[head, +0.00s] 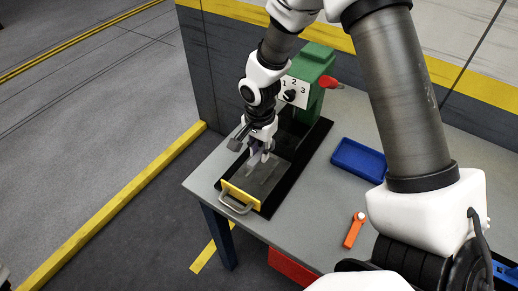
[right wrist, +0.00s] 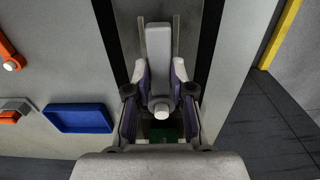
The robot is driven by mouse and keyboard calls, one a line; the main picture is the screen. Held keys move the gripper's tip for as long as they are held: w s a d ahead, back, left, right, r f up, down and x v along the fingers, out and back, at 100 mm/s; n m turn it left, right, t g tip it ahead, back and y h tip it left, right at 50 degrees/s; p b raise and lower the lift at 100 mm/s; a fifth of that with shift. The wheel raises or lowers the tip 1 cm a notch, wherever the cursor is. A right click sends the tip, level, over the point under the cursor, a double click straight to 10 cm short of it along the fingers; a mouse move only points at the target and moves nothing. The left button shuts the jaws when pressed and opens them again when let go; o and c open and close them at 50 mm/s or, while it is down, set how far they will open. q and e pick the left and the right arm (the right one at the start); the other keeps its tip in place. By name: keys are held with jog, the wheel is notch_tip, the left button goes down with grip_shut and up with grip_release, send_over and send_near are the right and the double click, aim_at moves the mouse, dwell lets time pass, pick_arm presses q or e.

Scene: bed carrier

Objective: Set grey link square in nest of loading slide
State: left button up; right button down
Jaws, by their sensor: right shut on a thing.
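The grey link (right wrist: 158,48) is a light grey bar with a round white peg at its near end, seen in the right wrist view. My right gripper (right wrist: 158,75) is shut on it, one finger at each side. The loading slide (head: 264,180) is a dark grey plate in a black track, with a yellow front plate (head: 240,194) and a metal handle. In the head view my right gripper (head: 260,156) is low over the slide. The link lies lengthwise between two thin edges of the slide. Whether it touches the nest is unclear. My left gripper is out of view.
A green machine (head: 316,66) with a numbered dial and red knob (head: 331,83) stands at the track's back end. A blue tray (head: 358,160) and an orange link (head: 355,229) lie on the grey table right of the slide. A red bin (head: 290,267) is below.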

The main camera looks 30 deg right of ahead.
aim_at(259, 174)
notch_tip(259, 174, down, 5)
jog(key=b, duration=0.3)
jog(key=shift+s+a+f+b, duration=0.15)
jog(key=shift+b, duration=0.25)
jog(key=shift+w+f+b, duration=0.2)
jog(key=shift+f+b, duration=0.15)
jog(key=shift+f, duration=0.25)
jog(key=shift+r, duration=0.1)
jog(key=shift+s, duration=0.15)
jog(key=shift+f, duration=0.25)
jog(key=c, duration=0.9)
grip_release()
